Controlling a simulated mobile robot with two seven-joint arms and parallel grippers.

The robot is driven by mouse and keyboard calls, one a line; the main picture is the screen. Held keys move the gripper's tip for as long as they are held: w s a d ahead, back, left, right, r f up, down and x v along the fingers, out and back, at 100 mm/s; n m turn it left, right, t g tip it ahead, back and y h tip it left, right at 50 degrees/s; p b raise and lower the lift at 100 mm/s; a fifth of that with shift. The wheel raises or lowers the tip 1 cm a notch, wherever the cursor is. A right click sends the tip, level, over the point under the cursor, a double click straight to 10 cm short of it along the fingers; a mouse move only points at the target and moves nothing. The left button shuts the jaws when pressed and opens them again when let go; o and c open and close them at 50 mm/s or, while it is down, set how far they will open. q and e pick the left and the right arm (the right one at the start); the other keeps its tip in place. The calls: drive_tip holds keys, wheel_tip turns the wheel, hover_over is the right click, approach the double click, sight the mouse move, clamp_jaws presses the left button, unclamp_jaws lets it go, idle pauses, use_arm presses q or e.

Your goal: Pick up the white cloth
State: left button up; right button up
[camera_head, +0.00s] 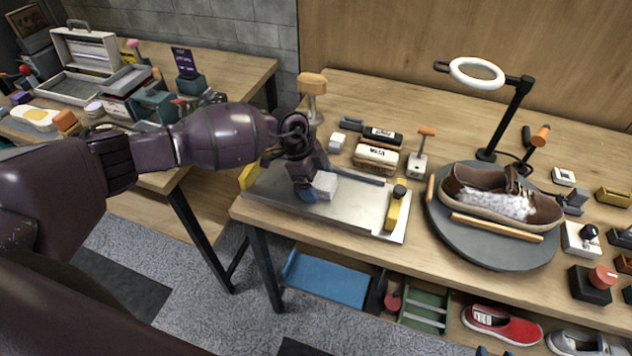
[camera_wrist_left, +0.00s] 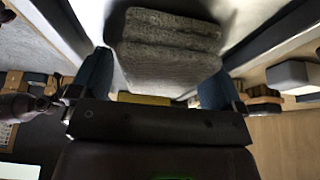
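The white cloth (camera_head: 325,184) is a small folded block at the metal tray (camera_head: 350,205) in the head view. In the left wrist view the cloth (camera_wrist_left: 170,55) looks grey, folded and textured, ahead of and between the fingers. My left gripper (camera_head: 312,190) is low over the tray at the cloth, with a blue fingertip showing beside it. In the left wrist view the blue fingers of the left gripper (camera_wrist_left: 158,72) are wide apart, one on each side of the cloth. Whether they touch it is hard to tell. My right gripper is not in view.
A brown shoe (camera_head: 500,197) with white foam sits on a round grey turntable (camera_head: 488,252). A ring lamp (camera_head: 477,73) stands behind it. Brushes (camera_head: 377,157) and a yellow-handled tool (camera_head: 397,207) are close to the tray. A second table stands at left.

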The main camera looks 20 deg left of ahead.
use_arm(q)
drive_tip(key=c, duration=0.9)
drive_tip(key=shift+c, duration=0.2)
wheel_tip(320, 180, up, 20)
drive_tip(key=p, duration=0.1)
drive_tip(key=o, duration=0.4)
drive_tip(key=c, duration=0.3)
